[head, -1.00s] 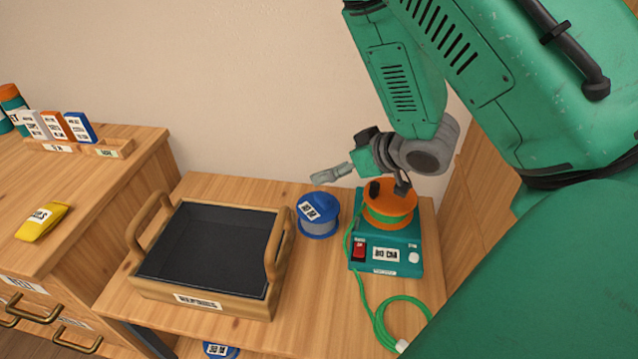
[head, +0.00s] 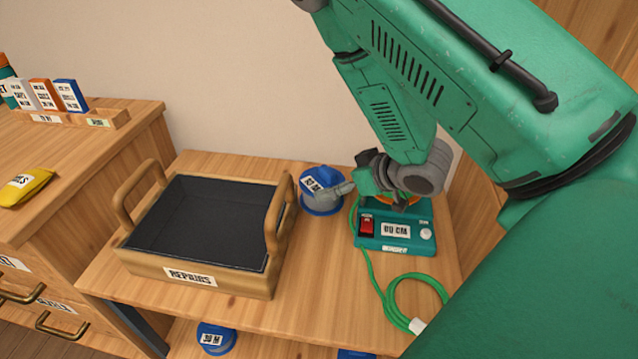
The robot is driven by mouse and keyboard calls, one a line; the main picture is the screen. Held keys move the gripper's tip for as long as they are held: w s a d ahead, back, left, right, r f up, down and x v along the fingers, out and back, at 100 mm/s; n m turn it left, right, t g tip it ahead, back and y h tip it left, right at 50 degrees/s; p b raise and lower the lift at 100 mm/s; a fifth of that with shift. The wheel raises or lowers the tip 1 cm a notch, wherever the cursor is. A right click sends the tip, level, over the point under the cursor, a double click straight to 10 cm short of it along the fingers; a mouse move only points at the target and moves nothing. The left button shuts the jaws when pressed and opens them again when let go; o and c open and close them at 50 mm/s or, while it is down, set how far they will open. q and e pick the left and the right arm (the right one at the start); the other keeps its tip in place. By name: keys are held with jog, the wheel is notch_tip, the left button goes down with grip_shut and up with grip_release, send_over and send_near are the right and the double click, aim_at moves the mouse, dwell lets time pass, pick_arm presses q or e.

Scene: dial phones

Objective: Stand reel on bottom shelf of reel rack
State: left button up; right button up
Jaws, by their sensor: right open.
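A blue reel (head: 316,180) with a white label stands on the wooden table, right of the tray. My right gripper (head: 345,190) is open, and its grey finger overlaps the blue reel in the picture; I cannot tell whether they touch. An orange reel (head: 383,199) on the teal device is mostly hidden behind my right wrist. Another blue reel (head: 216,338) sits on the lower shelf below the table top. I cannot tell which structure is the reel rack. My left gripper is out of view.
A wooden tray (head: 165,272) labelled REPAIRS, with a dark empty inside, stands left of the reel. The teal device (head: 397,246) has a green cable (head: 388,310) coiled in front. A drawer cabinet (head: 70,180) stands at left. Bare table top lies between tray and cable.

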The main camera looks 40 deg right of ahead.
aim_at(330, 182)
jog(key=shift+w+d+f, duration=0.25)
jog(key=shift+w+f, duration=0.5)
jog(key=shift+f, duration=0.25)
jog(key=shift+w+d+f+b, duration=0.35)
jog(key=shift+w+f, duration=0.05)
jog(key=shift+f, duration=0.05)
jog(key=x, duration=0.1)
jog(key=b+x, duration=0.1)
jog(key=x, duration=0.1)
jog(key=shift+w+a+f, duration=0.15)
jog(key=shift+w+a, duration=0.05)
jog(key=shift+a, duration=0.05)
jog(key=shift+w+a+f, duration=0.1)
jog(key=shift+w+a, duration=0.2)
jog(key=shift+w, duration=0.15)
jog(key=shift+d, duration=0.4)
jog(key=c, duration=1.3)
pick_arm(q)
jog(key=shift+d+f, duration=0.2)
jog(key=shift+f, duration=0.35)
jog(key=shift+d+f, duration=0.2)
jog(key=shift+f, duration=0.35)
pick_arm(e)
jog(key=shift+f, duration=0.1)
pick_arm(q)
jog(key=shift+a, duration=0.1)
pick_arm(e)
jog(key=shift+a, duration=0.15)
